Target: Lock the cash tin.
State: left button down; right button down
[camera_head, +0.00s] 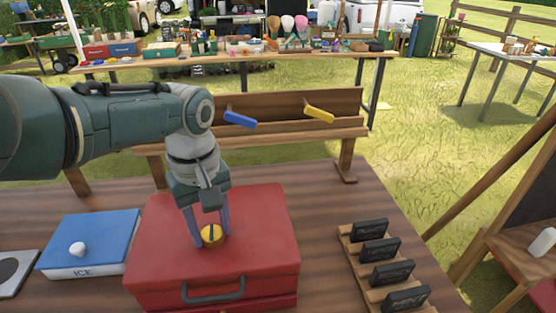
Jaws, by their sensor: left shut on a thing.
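The red cash tin (265,245) sits on the brown wooden table with its lid down and a dark handle (213,290) on its front. A round yellow knob (212,237) with a dark slot mark is on top of the tin. My left gripper (211,234) points down from above, its two purple-grey fingers on either side of the knob and shut on it. The slot mark runs roughly front to back in the picture. My right gripper is not in view.
A blue box marked ICE (92,243) with a white knob stands left of the tin. A wooden rack (352,246) with several black blocks is to the right. Behind, a wooden trough (275,130) carries a blue handle (240,119) and a yellow handle (319,115).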

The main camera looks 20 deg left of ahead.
aim_at(211, 232)
pick_arm(q)
jog(key=shift+c, duration=1.7)
grip_release()
notch_tip(211, 232, up, 10)
jog(key=p, duration=0.5)
jog(key=shift+p, duration=0.4)
